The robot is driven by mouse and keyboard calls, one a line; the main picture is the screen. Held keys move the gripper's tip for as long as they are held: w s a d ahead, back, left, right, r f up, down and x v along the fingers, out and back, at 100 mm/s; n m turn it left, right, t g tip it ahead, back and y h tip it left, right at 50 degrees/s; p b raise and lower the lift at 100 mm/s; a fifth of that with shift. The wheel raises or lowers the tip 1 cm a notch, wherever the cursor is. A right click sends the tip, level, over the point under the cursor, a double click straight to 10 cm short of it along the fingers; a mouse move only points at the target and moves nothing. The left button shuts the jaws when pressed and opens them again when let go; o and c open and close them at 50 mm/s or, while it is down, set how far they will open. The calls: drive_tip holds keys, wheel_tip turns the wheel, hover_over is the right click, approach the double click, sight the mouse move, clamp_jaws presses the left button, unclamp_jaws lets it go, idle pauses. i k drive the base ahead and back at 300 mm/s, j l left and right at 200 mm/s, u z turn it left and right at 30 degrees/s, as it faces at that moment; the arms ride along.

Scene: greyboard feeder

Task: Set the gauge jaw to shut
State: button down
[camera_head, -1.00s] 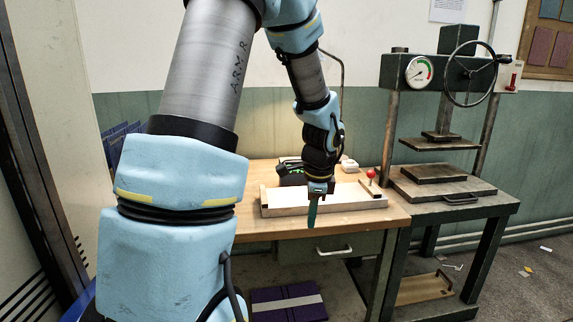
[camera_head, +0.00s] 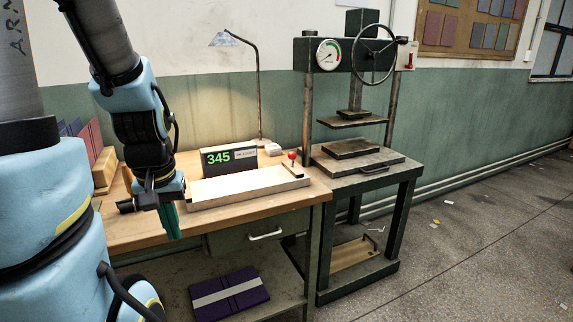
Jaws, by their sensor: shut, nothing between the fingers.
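The gauge is a long pale bed (camera_head: 245,189) on the wooden bench. A dark display (camera_head: 229,159) behind it reads 345 in green digits. A small dark block with a red ball knob (camera_head: 292,156) sits at the bed's right end; I take it for the gauge jaw, but cannot tell its exact setting. My gripper (camera_head: 171,234) points down with its teal fingers shut and empty. It is left of the bed, in front of the bench edge in the picture, well apart from the red knob. My wrist hides part of the bench and the bed's left end.
A lamp (camera_head: 257,80) stands behind the display. A screw press (camera_head: 352,120) with a handwheel stands right of the bench. Upright boards (camera_head: 88,140) and wooden blocks stand at the left. A purple bundle (camera_head: 229,292) lies on the lower shelf. The floor at right is mostly clear.

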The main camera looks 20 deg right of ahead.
sight(288, 166)
drive_tip(key=l+u, duration=0.25)
drive_tip(key=u, duration=0.25)
drive_tip(key=i+l+u, duration=0.1)
drive_tip(key=l+u, duration=0.2)
drive_tip(key=u, duration=0.15)
